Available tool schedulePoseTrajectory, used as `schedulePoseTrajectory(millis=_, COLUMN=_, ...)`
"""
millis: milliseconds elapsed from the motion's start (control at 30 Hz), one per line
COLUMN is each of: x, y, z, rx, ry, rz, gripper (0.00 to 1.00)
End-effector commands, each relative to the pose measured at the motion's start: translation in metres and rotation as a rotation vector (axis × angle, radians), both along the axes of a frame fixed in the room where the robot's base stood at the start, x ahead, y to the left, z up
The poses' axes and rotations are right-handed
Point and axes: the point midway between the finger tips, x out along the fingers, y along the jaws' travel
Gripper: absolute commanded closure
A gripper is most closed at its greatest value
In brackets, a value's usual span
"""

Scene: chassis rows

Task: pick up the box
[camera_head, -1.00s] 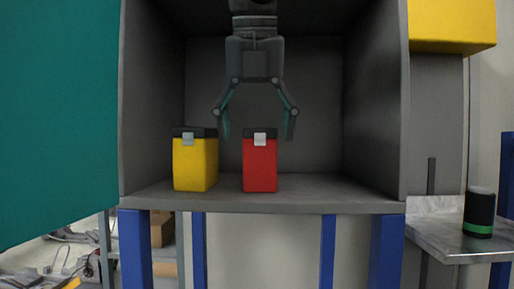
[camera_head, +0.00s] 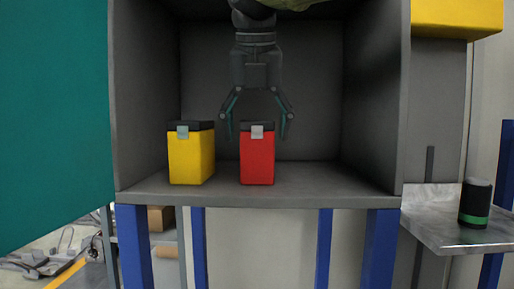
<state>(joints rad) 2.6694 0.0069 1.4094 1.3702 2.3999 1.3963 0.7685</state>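A red box (camera_head: 257,160) with a dark lid and a grey latch stands upright on the floor of an open grey cabinet. A yellow box (camera_head: 191,158) with a dark lid and a pale latch stands to its left, with a gap between them. My gripper (camera_head: 257,132) points down, open and empty, with its fingertips spread to either side of the red box's upper part. I cannot tell whether the fingers are level with the box in depth.
The grey cabinet (camera_head: 372,100) has side walls close on both sides. A teal panel (camera_head: 52,120) stands at left. A metal side table (camera_head: 455,228) at right bears a dark canister with a green band (camera_head: 475,203). A yellow block (camera_head: 455,17) is at upper right.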

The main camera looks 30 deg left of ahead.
Motion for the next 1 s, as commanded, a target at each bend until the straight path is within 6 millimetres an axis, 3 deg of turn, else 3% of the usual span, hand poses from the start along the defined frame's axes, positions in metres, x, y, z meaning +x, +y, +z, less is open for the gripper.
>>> schedulePoseTrajectory(millis=67, x=0.001, y=0.0, z=-0.001, rx=-0.001, ry=0.001, rz=0.0, gripper=0.39)
schedulePoseTrajectory(millis=300, x=0.001, y=0.0, z=-0.001, rx=-0.002, ry=0.001, rz=-0.001, gripper=0.82)
schedulePoseTrajectory(millis=633, x=0.001, y=0.0, z=0.0, rx=0.0, ry=0.001, rz=-0.001, gripper=0.84)
schedulePoseTrajectory(millis=867, x=0.001, y=0.0, z=0.012, rx=0.001, ry=0.001, rz=-0.003, gripper=0.84)
schedulePoseTrajectory(millis=1000, x=-0.011, y=-0.007, z=0.012, rx=0.001, ry=0.0, rz=-0.002, gripper=0.84)
